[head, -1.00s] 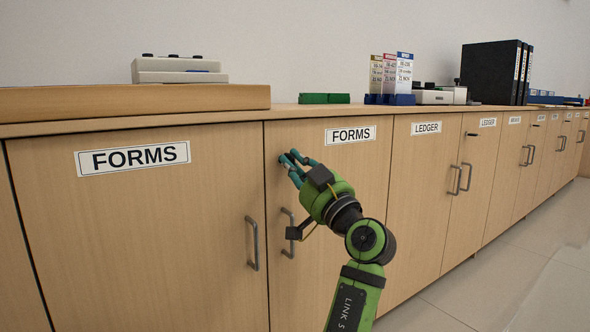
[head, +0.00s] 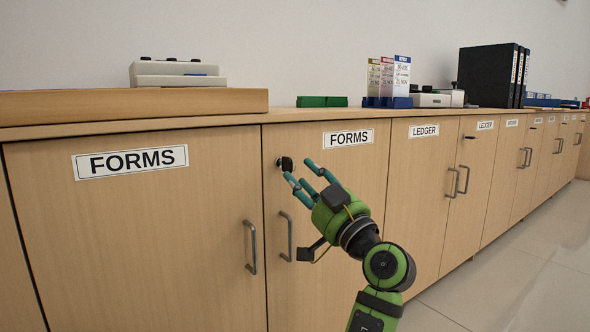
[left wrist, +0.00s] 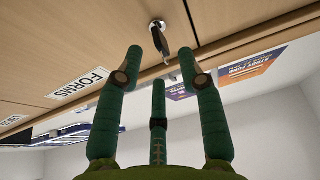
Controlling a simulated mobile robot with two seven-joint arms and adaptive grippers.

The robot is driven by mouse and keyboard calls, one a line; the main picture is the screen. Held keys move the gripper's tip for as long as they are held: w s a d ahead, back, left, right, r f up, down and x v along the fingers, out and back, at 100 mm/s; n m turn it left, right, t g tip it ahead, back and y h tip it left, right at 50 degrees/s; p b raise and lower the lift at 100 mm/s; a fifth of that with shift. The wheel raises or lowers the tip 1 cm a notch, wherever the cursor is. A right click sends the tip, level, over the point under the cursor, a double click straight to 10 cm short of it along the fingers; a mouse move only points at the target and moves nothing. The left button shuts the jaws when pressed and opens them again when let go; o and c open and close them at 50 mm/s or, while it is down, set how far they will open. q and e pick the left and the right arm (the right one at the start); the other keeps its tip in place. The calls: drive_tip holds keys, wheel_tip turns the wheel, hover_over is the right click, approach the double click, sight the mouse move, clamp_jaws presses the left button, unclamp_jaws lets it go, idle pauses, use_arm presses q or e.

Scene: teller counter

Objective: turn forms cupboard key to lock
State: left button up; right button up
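The forms cupboard key (head: 286,163) has a dark bow and sits in its lock near the top left of the right-hand FORMS door (head: 340,200). In the left wrist view the key (left wrist: 160,42) shows in a round silver lock, just beyond the fingertips. My left gripper (head: 302,177) is open, its teal fingers spread and pointing at the key. The fingertips look apart from the key, and nothing is held. The gripper also shows in the left wrist view (left wrist: 160,62). The key's exact turn angle is hard to tell. My right gripper is out of view.
Bar handles (head: 285,237) stand out from the doors below the key. A second FORMS door (head: 130,240) is to the left. The counter top above holds a green block (head: 322,101), leaflets (head: 388,78) and black binders (head: 490,76). Open floor (head: 500,290) lies at the right.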

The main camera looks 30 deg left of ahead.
use_arm(q)
drive_tip(key=v, duration=0.7)
drive_tip(key=shift+s+d, duration=0.2)
drive_tip(key=shift+d, duration=0.1)
drive_tip(key=shift+f, duration=0.1)
